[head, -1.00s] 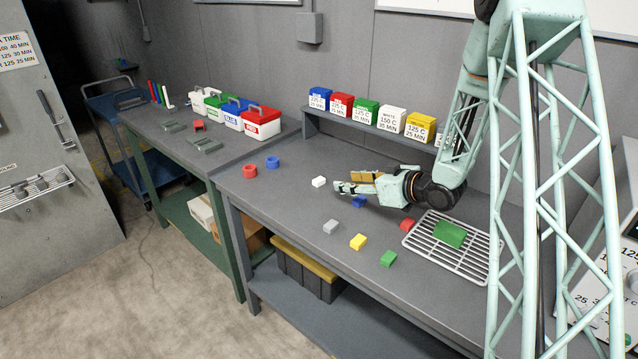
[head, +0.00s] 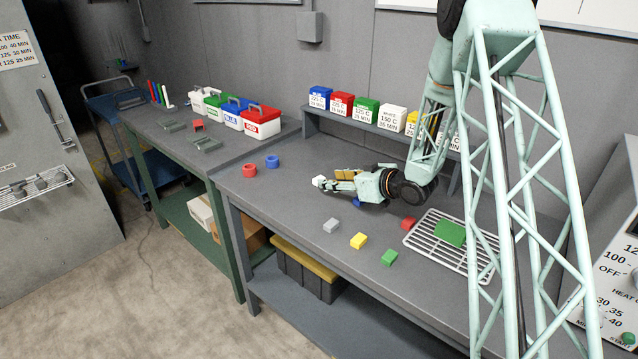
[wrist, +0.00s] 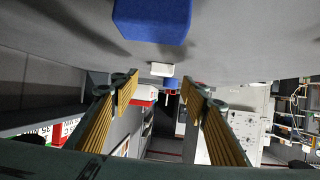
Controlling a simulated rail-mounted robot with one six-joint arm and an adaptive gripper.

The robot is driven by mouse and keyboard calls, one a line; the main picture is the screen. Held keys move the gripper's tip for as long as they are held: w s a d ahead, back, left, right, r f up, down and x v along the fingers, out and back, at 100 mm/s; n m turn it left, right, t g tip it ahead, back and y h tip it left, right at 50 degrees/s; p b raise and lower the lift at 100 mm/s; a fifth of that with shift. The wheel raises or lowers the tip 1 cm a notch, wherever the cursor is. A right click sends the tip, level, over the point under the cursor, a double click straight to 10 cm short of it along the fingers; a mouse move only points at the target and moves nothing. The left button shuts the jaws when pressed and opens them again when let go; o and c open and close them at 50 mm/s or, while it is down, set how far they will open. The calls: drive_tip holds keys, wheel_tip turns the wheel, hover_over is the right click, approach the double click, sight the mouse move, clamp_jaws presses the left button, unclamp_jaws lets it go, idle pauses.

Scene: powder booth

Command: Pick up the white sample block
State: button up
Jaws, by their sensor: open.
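The white sample block (head: 318,181) lies on the grey workbench, just left of my gripper's fingertips in the head view. My gripper (head: 332,183) is low over the bench, pointing left, with its fingers apart. In the wrist view, the white block (wrist: 161,69) shows past the fingertips, in line with the gap between the two ribbed fingers of my gripper (wrist: 157,86). Nothing is held. Whether the tips touch the block cannot be told.
A blue block (head: 358,202) is partly hidden under my gripper; it also shows large in the wrist view (wrist: 152,18). Grey (head: 331,225), yellow (head: 358,241), green (head: 388,258) and red (head: 408,223) blocks lie nearer the front. A wire rack (head: 432,241) stands right.

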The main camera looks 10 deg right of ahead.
drive_tip(key=shift+w+a, duration=0.1)
drive_tip(key=shift+w, duration=0.1)
drive_tip(key=shift+f, duration=0.1)
drive_tip(key=shift+b+x, duration=0.7)
drive_tip(key=shift+x, duration=1.95)
drive_tip(key=shift+s+a, duration=0.1)
drive_tip(key=shift+s, duration=0.05)
drive_tip(key=shift+c, duration=0.2)
drive_tip(key=c, duration=0.9)
drive_tip(key=shift+r+p, duration=0.6)
drive_tip(key=shift+r, duration=1.2)
drive_tip(key=s, duration=0.5)
drive_tip(key=s+r+p, duration=0.1)
drive_tip(key=s, duration=1)
drive_tip(key=shift+a+r, duration=0.25)
drive_tip(key=shift+a, duration=0.05)
